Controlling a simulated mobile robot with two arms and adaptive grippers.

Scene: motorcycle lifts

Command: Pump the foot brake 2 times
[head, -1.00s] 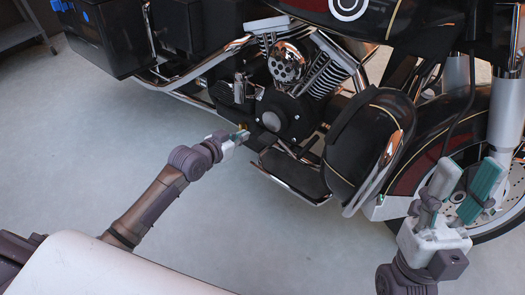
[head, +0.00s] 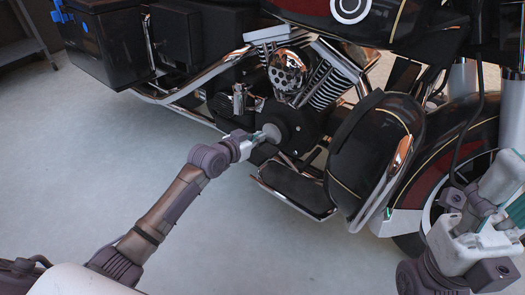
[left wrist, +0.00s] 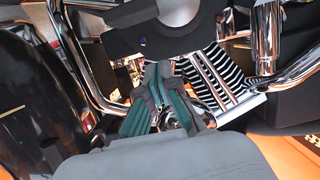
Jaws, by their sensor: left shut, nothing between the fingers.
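The black and chrome motorcycle (head: 385,135) stands side-on in the head view. My left gripper (head: 258,138) reaches in from the left at the lower engine, by the round dark engine cover (head: 276,122). A small grey disc (head: 271,133) shows at its tip; I cannot tell whether it is the brake pedal or whether the fingers touch it. The left wrist view shows the green-padded left fingers (left wrist: 161,70) closed together with nothing between them, tips toward a dark engine part. The footboard (head: 292,188) lies just below. My right gripper (head: 490,195) is at the right edge, fingers apart.
A chrome exhaust pipe (head: 175,97) runs along the motorcycle's lower left. A chrome crash bar (head: 386,190) and the front wheel (head: 428,215) are close to my right gripper. The pale floor (head: 80,160) at left is clear. A grey table (head: 22,48) stands at far left.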

